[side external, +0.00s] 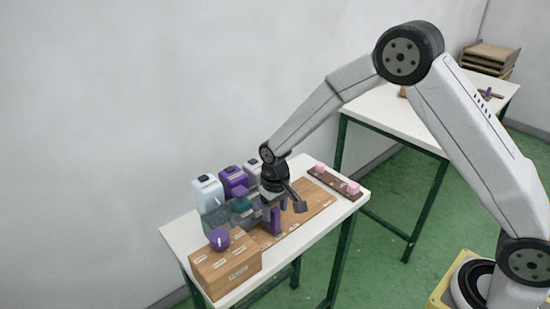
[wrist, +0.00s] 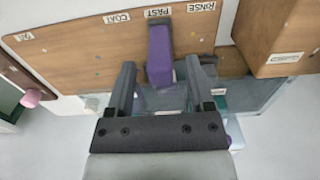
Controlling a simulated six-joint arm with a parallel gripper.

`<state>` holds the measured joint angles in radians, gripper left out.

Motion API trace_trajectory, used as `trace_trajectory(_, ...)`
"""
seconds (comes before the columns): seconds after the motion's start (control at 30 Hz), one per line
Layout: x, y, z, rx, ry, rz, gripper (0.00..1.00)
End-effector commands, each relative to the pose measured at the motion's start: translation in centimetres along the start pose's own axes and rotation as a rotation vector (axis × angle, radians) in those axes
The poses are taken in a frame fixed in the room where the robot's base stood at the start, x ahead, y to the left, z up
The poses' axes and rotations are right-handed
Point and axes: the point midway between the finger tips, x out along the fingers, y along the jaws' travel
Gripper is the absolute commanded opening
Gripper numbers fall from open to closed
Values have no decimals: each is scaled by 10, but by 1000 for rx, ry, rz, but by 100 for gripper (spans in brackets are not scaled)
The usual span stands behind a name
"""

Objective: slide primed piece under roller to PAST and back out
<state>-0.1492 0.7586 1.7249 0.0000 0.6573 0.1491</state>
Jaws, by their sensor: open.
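A purple block (wrist: 160,50), which I take to be the piece, has one end at the PAST label (wrist: 158,12) on the wooden board in the wrist view. It also shows as a purple shape (side external: 275,220) in the side view. My gripper (wrist: 160,64) is open, with one finger on each side of the block's near end and gaps at both sides. The grey roller unit (side external: 215,217) stands beside the gripper in the side view. The roller itself is hard to make out, and the arm hides part of that area.
A wooden box (side external: 226,267) with a purple knob on top stands at the front left. White and purple bottles (side external: 233,180) line the back. A dark strip (side external: 333,183) with pink pieces lies at the right end. The wooden board (side external: 315,202) is bare toward the right.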

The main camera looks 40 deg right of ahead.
Motion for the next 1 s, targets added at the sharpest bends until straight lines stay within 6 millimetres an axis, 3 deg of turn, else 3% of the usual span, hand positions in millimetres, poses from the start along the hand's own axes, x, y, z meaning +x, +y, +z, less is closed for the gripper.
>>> trace_trajectory(0.2,-29,0,0,0,2,0,68)
trace_trajectory(0.4,-46,0,0,0,0,0,68)
trace_trajectory(1.0,-50,0,0,0,-1,0,68)
